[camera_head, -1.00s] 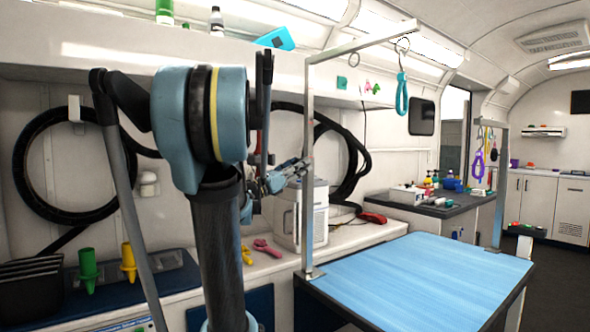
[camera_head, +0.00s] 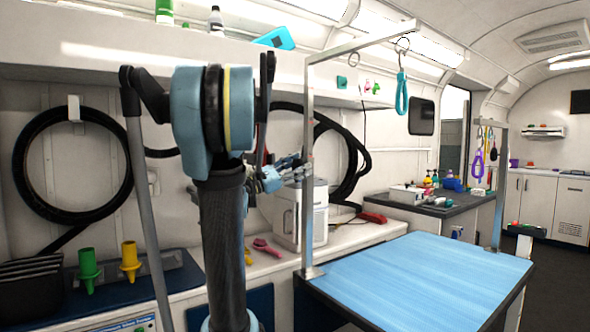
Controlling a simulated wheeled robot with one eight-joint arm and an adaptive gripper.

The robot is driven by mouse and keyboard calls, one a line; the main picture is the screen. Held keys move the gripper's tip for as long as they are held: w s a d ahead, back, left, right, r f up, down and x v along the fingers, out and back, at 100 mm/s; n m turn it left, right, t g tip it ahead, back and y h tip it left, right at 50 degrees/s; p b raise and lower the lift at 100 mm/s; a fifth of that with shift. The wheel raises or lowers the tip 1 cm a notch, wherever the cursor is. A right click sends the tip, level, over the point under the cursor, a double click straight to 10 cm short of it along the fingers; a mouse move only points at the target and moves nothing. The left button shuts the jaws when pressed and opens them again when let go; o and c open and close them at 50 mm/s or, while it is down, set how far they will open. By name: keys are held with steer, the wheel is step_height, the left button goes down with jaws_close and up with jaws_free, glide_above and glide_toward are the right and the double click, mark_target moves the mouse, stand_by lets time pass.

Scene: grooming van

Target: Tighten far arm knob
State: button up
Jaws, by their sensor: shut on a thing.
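My gripper (camera_head: 293,170) is beside the tall silver post (camera_head: 308,115) of the grooming arm at the blue table's left edge. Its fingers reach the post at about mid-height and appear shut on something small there. No knob shows clearly; the fingers and wrist cover that spot, so I cannot tell its shape or how tight it is. A second silver post (camera_head: 499,190) stands at the table's far right corner. No knob can be made out on it at this size.
The blue table top (camera_head: 420,270) is clear. A teal loop (camera_head: 402,94) hangs from the upper bar. A white box-shaped appliance (camera_head: 287,220) stands on the counter behind my gripper. Black hoses (camera_head: 345,150) hang on the wall. A pink tool (camera_head: 266,247) lies on the counter.

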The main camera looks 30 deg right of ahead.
steer(key=shift+w+m+g, duration=0.1)
steer(key=shift+m+g, duration=0.2)
steer(key=shift+m, duration=0.3)
steer(key=o, duration=1.1)
steer(key=shift+v, duration=6)
